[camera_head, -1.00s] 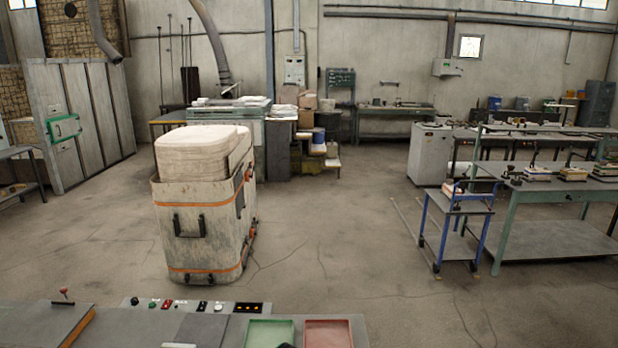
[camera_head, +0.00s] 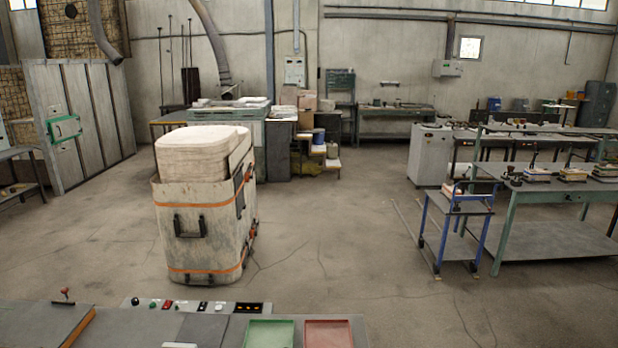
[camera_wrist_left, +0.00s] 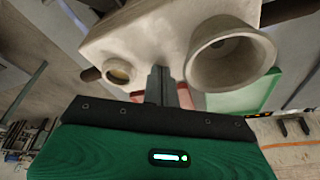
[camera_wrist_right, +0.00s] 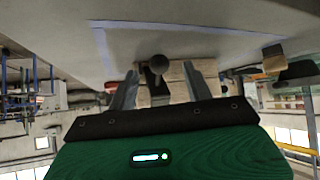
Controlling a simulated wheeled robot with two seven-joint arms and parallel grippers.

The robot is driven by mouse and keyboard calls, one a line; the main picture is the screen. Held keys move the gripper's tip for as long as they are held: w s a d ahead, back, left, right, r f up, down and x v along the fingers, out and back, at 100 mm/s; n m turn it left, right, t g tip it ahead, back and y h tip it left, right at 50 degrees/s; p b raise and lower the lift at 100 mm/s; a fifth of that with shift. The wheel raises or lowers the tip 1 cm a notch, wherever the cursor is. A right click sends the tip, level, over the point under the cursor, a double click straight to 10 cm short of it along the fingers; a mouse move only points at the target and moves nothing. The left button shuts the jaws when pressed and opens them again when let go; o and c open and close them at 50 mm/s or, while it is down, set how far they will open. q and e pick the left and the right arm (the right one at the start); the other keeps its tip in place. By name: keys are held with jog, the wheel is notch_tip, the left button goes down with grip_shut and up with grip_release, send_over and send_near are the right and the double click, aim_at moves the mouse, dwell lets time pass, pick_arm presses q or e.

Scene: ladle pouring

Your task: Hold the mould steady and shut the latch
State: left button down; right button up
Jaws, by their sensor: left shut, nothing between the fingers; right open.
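In the left wrist view a pale grey block, which looks like the mould (camera_wrist_left: 150,30), has a wide cup-shaped opening (camera_wrist_left: 228,55) and a smaller round hole. My left gripper (camera_wrist_left: 160,75) is shut and empty, its fingers overlapping the block between these openings; I cannot tell whether they touch it. In the right wrist view my right gripper (camera_wrist_right: 165,72) is open. A dark round knob (camera_wrist_right: 157,65) shows between its fingers, in front of pale wood-like blocks (camera_wrist_right: 178,82). I cannot tell whether the knob belongs to the latch. Neither gripper shows in the head view.
A grey bench with a control panel (camera_head: 195,305), a green tray (camera_head: 269,334) and a red tray (camera_head: 328,334) lies at the bottom of the head view. A large worn bin (camera_head: 200,235) stands beyond it. A blue cart (camera_head: 455,225) stands right; open floor lies between.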

jog(key=shift+f, duration=0.1)
jog(key=shift+x, duration=2.3)
jog(key=c, duration=1)
